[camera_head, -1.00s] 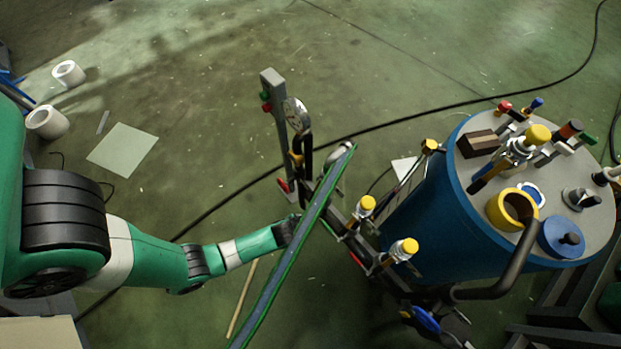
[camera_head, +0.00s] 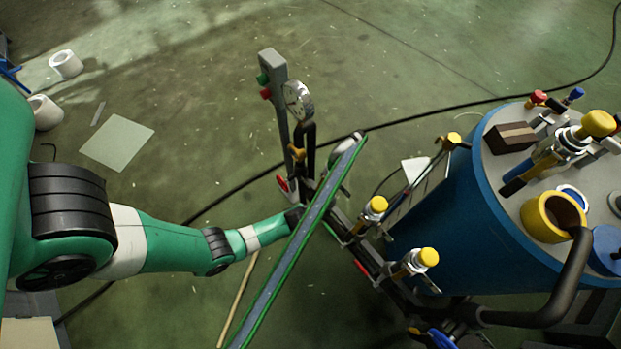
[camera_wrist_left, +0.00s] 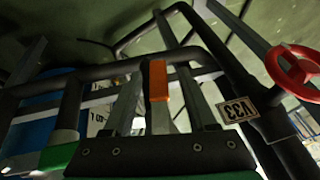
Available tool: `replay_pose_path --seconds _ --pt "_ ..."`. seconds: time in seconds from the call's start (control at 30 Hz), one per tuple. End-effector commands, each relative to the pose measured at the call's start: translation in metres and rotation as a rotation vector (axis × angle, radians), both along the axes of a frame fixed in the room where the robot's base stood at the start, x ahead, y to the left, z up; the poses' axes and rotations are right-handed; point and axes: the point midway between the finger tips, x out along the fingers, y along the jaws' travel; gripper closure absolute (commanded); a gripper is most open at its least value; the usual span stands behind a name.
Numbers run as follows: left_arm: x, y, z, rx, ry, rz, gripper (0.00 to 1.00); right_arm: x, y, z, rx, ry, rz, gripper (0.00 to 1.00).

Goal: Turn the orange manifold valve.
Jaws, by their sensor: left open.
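In the left wrist view an orange valve handle (camera_wrist_left: 158,80) stands upright among black pipes. My left gripper (camera_wrist_left: 160,88) is open, with one grey finger on each side of the handle. The handle shows between the fingers; I cannot tell whether they touch it. In the head view my left arm reaches in from the left toward the pipe manifold (camera_head: 345,228). A green-edged grey bar there hides the gripper and the orange handle. My right gripper is not in view.
A red handwheel (camera_wrist_left: 293,70) and a V33 tag (camera_wrist_left: 238,112) are right of the fingers. The green-edged bar (camera_head: 300,240) crosses in front of the manifold. A gauge (camera_head: 298,98) on a post stands behind, and a blue vessel (camera_head: 455,205) is at the right.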

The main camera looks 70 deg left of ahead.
Motion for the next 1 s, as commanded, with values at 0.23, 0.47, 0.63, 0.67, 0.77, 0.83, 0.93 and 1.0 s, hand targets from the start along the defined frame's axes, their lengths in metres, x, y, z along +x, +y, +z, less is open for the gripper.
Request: replay_pose_path --seconds 0.23,0.47,0.63,0.67,0.77,0.83,0.93,1.0 --pt "-0.0001 0.0 0.0002 0.0 0.001 0.0 0.46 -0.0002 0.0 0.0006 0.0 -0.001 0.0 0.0" --pt "-0.0002 -0.0001 0.0001 0.0 0.001 -0.001 0.88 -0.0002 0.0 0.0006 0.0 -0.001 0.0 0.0" --pt "-0.0002 -0.0001 0.0001 0.0 0.001 0.0 1.0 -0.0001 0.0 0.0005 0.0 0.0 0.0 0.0" --pt "-0.0002 -0.0001 0.0001 0.0 0.001 -0.001 1.0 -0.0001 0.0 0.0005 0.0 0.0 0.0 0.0" --pt "-0.0002 -0.0001 0.0001 0.0 0.001 -0.001 1.0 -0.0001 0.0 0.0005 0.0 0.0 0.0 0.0" --pt "-0.0002 -0.0001 0.0001 0.0 0.001 -0.001 1.0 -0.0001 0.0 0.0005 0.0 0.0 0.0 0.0" --pt "-0.0003 -0.0001 0.0001 0.0 0.001 -0.001 1.0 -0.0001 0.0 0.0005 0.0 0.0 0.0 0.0" --pt "-0.0003 -0.0001 0.0001 0.0 0.001 -0.001 1.0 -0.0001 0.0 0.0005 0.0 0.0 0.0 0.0"
